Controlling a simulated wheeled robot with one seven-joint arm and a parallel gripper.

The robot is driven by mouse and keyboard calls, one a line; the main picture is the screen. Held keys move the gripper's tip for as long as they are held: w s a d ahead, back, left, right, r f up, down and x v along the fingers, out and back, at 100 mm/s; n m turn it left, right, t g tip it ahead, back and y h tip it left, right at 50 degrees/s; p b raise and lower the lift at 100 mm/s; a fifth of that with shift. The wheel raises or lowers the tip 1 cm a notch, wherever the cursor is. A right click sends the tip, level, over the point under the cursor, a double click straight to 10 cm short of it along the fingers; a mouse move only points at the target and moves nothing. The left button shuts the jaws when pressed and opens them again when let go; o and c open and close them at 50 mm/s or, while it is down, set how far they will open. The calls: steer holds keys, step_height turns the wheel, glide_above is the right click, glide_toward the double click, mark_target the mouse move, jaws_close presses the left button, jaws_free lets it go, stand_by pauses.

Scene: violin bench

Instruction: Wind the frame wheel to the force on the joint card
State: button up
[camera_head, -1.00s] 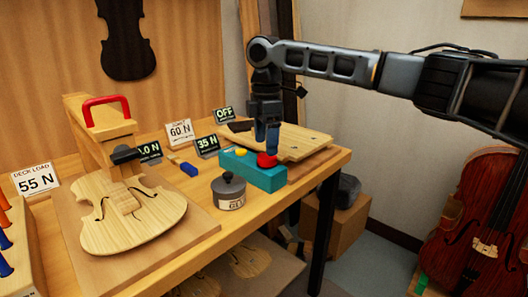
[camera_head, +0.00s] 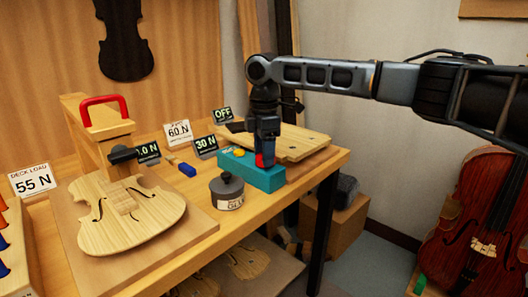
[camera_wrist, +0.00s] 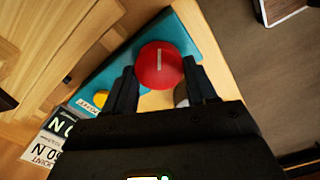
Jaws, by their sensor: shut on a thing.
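The red wheel (camera_head: 260,161) sits on top of a teal box (camera_head: 250,178) with a yellow button (camera_head: 239,152). My gripper (camera_head: 266,155) points down from above and is shut on the red wheel, with one finger on each side. In the wrist view the wheel (camera_wrist: 162,65) shows a pale line on its top between my gripper's fingers (camera_wrist: 160,85). The joint card (camera_head: 178,132) reads 60 N. The dark display (camera_head: 205,146) beside it reads 30 N.
A violin body (camera_head: 130,220) lies under a wooden press with a red handle (camera_head: 103,99) at the left. A deck load card (camera_head: 33,180) reads 55 N. A small display (camera_head: 223,114) reads OFF. A cello (camera_head: 488,215) stands right.

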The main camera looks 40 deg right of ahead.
steer(key=c, duration=0.4)
steer(key=shift+o, duration=0.2)
steer(key=m+p, duration=0.1)
steer(key=p, duration=0.1)
steer(key=shift+r+p, duration=0.3)
steer(key=shift+m+p, duration=0.6)
steer(key=shift+p, duration=0.15)
steer(key=shift+f+m, duration=0.25)
steer(key=shift+m, duration=0.15)
steer(key=o, duration=1.1)
steer(key=shift+c, duration=0.2)
step_height(320, 180, up, 8)
steer(key=shift+f, duration=0.1)
